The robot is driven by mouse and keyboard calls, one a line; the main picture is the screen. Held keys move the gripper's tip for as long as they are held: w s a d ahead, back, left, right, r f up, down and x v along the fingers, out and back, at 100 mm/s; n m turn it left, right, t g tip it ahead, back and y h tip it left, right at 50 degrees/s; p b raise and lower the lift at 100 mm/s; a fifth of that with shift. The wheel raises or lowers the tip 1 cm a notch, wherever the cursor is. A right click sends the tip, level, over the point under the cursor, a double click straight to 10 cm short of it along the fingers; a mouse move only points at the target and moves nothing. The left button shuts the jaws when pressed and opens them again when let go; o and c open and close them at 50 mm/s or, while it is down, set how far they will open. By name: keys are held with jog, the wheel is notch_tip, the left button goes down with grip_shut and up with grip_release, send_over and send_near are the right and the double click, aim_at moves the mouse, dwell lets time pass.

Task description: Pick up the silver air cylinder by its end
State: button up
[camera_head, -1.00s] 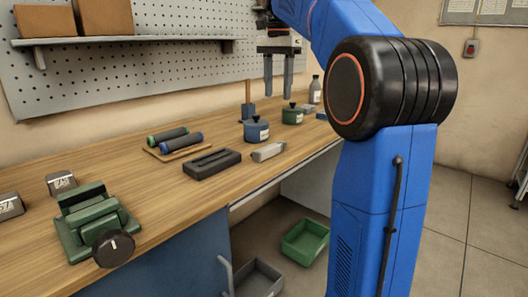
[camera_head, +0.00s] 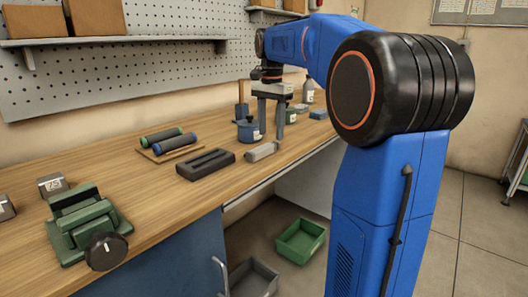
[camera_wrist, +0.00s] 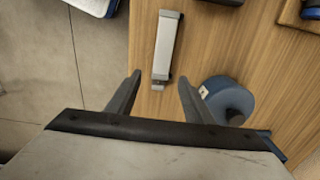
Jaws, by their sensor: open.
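The silver air cylinder (camera_head: 262,151) lies on the wooden bench near its front edge, right of a dark grey slotted block. My gripper (camera_head: 271,136) points down over the bench, behind the cylinder in the head view.
A blue lidded pot (camera_wrist: 231,98) stands close to my right finger in the wrist view. The dark slotted block (camera_head: 206,164) lies left of the cylinder. A green vise (camera_head: 87,222) stands at the left front. Bins (camera_head: 300,240) sit below the bench.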

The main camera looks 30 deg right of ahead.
aim_at(272, 142)
jog(key=shift+w+d+f, duration=0.1)
jog(key=shift+d+f, duration=0.05)
jog(key=shift+f, duration=0.95)
jog(key=shift+w+d+f, duration=0.1)
jog(key=shift+d+f, duration=0.05)
jog(key=shift+f, duration=0.95)
grip_shut()
